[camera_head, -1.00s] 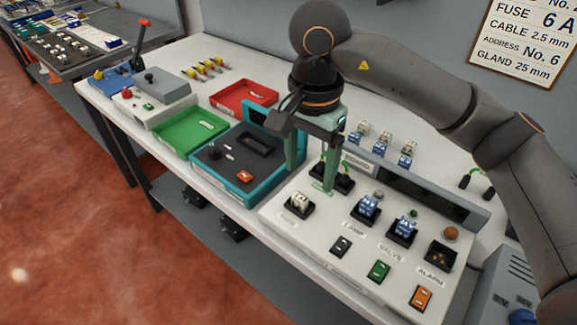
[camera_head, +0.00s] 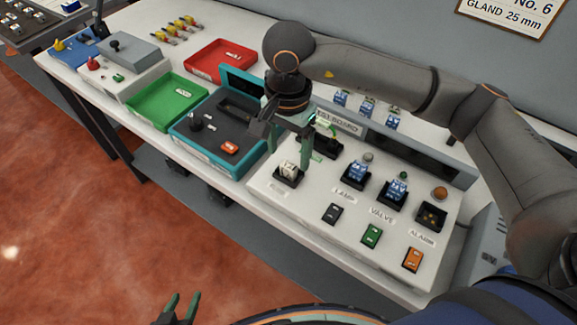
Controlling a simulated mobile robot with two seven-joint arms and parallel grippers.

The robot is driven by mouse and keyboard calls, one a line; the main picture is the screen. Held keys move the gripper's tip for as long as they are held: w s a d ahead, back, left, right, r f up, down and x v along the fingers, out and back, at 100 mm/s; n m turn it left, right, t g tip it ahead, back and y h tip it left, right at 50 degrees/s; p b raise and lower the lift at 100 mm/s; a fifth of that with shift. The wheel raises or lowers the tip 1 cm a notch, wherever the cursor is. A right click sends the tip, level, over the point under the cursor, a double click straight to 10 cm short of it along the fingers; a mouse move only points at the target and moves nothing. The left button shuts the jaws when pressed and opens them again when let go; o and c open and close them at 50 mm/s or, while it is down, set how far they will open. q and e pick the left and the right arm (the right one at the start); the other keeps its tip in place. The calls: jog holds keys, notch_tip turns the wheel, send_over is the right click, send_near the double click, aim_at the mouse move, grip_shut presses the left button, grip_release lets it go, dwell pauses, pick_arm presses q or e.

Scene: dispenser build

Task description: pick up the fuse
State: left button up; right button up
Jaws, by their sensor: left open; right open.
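A cream-white block that looks like the fuse (camera_head: 289,169) sits in a black socket at the left end of the white test board (camera_head: 300,213). The label in front of it is too blurred to read surely. My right gripper (camera_head: 289,156) points down just above and behind this block, its green fingers apart, with nothing visible between them. Whether a finger touches the block cannot be told. My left gripper (camera_head: 181,308) is low at the bottom edge, open and empty, away from the bench.
Blue blocks (camera_head: 358,174) fill sockets to the right; an open black socket (camera_head: 431,216) is at the far right. A raised panel (camera_head: 410,150) backs the board.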

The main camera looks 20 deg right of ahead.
aim_at(288, 165)
jog(key=shift+w+d+f, duration=0.1)
jog(key=shift+f, duration=1.65)
grip_shut()
